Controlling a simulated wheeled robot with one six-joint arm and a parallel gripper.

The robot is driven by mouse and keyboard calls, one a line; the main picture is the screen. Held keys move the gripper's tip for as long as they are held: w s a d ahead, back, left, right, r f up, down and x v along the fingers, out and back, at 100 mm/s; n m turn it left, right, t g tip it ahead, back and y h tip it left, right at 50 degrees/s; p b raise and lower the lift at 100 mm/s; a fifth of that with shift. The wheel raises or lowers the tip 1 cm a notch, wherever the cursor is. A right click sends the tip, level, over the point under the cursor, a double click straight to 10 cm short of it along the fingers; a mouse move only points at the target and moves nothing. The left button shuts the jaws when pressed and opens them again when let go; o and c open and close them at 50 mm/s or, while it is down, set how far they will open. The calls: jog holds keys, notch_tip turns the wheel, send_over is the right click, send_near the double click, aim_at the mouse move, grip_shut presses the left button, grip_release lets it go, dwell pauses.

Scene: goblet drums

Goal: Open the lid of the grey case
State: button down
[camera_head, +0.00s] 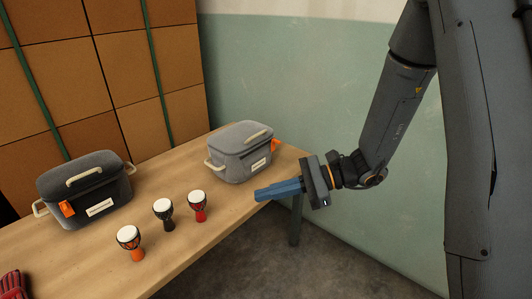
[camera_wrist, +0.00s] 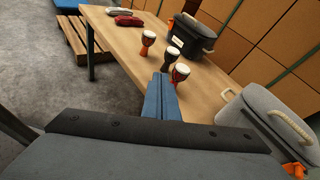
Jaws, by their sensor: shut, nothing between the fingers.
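The light grey case (camera_head: 240,153) stands at the far right end of the wooden table, with its lid down. It has a cream handle on top, a cream side handle, a white label and an orange tab at its right. It also shows at the right edge of the wrist view (camera_wrist: 262,118), partly cut off. My gripper (camera_head: 258,194) is shut and empty, its blue fingers in front of the case near the table's front edge, apart from it. In the wrist view the blue fingers (camera_wrist: 162,82) point along the table toward the drums.
A dark grey case (camera_head: 85,190) stands at the left of the table (camera_head: 190,240). Orange, black and red goblet drums (camera_head: 163,212) stand between the cases. A dark red object (camera_head: 12,284) lies at the near left. Stacked boxes and a wall stand behind.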

jog(key=w+d+f+m+t+b, duration=0.2)
jog(key=w+d+m+t, duration=0.15)
jog(key=w, duration=0.35)
jog(key=w+d+f+m+t+b, duration=0.1)
jog(key=w+d+f+m+t, duration=0.1)
jog(key=w+f+m+t, duration=0.25)
jog(key=w+d+f+m+t+b, duration=0.1)
jog(key=w+d+m+t+b, duration=0.15)
jog(key=w+t, duration=0.45)
jog(key=w+a+r+g, duration=0.1)
jog(key=w+a+r, duration=0.4)
jog(key=w+a, duration=0.3)
jog(key=shift+w+r+g+y+p, duration=0.3)
jog(key=shift+w+y+p, duration=0.1)
jog(key=shift+w, duration=0.3)
jog(key=shift+m, duration=0.25)
